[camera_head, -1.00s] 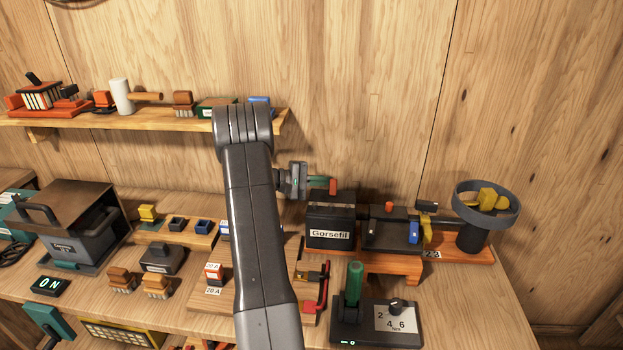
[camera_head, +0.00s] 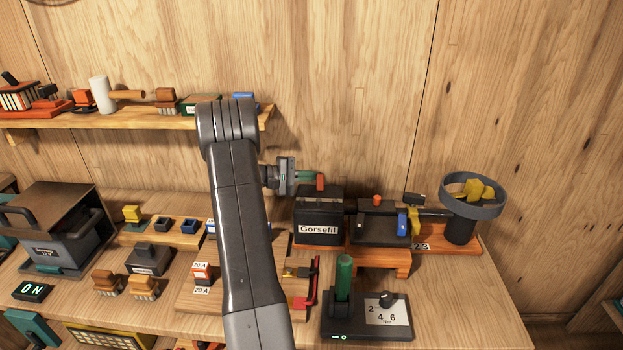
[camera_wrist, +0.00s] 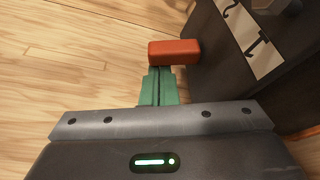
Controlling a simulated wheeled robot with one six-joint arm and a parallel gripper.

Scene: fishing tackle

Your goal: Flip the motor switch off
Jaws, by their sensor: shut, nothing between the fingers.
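My gripper (camera_head: 308,175) is shut, its green fingers together at the upper left of the black box labelled Gorsefil (camera_head: 319,222). In the wrist view the fingers (camera_wrist: 158,85) end at an orange-red block (camera_wrist: 174,53), beside the dark box (camera_wrist: 262,85). I cannot tell whether they touch the block or what it belongs to. No part is marked as the motor switch. On the motor bench right of the box, a dark unit has an orange knob (camera_head: 376,200) and a blue piece (camera_head: 402,222). A propeller in a grey ring (camera_head: 472,190) stands at its right end.
In front, a black control box (camera_head: 368,322) has an upright green lever (camera_head: 343,276), a dial and a lit green light. A lit ON display (camera_head: 33,292) lies far left. A shelf (camera_head: 130,121) is behind my arm. Bare tabletop (camera_head: 455,305) shows at front right.

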